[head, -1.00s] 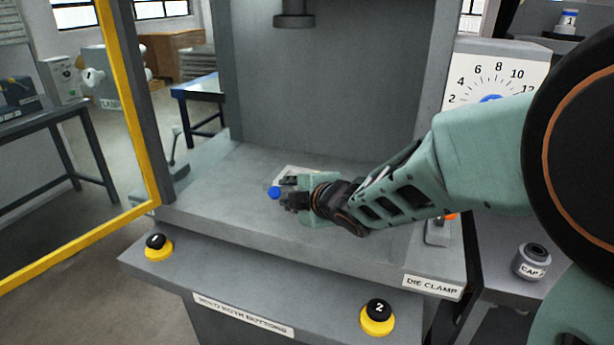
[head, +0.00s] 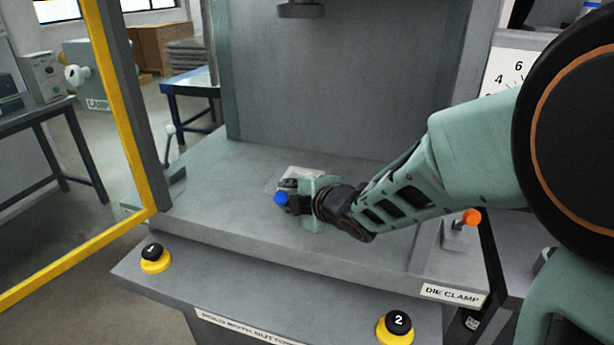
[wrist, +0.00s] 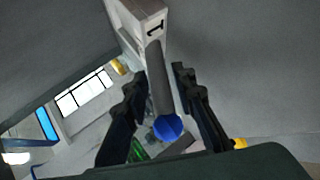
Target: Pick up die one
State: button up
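Die one is a pale block marked "1" (wrist: 140,20) with a grey rod handle ending in a blue knob (wrist: 167,127). In the head view its blue knob (head: 281,198) shows at the fingers, and a pale part of the block (head: 302,173) shows behind my gripper on the press bed. My gripper (head: 292,197) is low over the bed. In the wrist view the two dark fingers of my gripper (wrist: 161,72) stand on either side of the handle, with small gaps visible. The gripper is open; most of the block is hidden in the head view.
The grey press bed (head: 215,195) is clear around the die. The press ram (head: 300,10) hangs above. A yellow guard frame (head: 125,110) stands at left. Two yellow-based buttons, one (head: 155,258) and two (head: 396,327), are in front. An orange-knobbed clamp lever (head: 471,217) is at right.

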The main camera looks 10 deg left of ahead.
grip_shut()
dwell(0.4)
jog(key=shift+r, duration=0.2)
jog(key=shift+a+r, duration=0.1)
